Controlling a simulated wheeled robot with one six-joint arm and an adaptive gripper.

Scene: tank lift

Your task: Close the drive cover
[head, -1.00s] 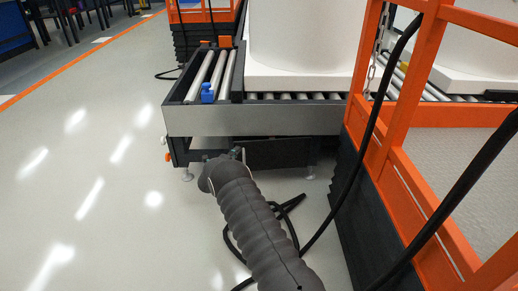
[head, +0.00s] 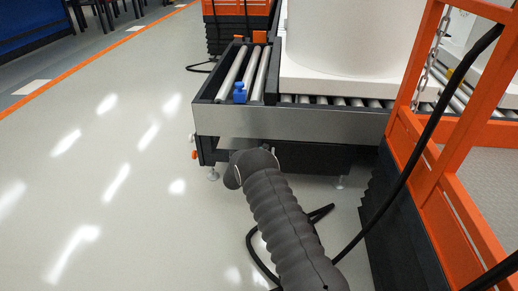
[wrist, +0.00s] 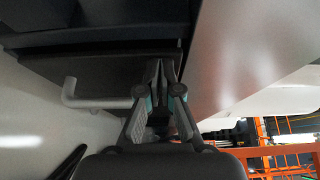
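A dark panel that looks like the drive cover (head: 312,157) is under the front of the roller conveyor in the head view. In the wrist view a dark panel (wrist: 110,75) spans the upper middle, with a bent grey bar like a handle (wrist: 95,101) on its left. The bar's right end passes behind my left finger. My gripper (wrist: 161,70) has its two fingertips close together in front of the dark panel, and nothing shows between them. Whether they touch the panel or the bar cannot be told. In the head view my gripper is hidden by my own arm.
The conveyor's silver side plate (head: 290,123) is just above. A blue part (head: 240,92) sits by its rollers, and a white tank (head: 345,60) stands on it. An orange-railed platform (head: 440,160) is on the right. The floor on the left (head: 90,170) is clear.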

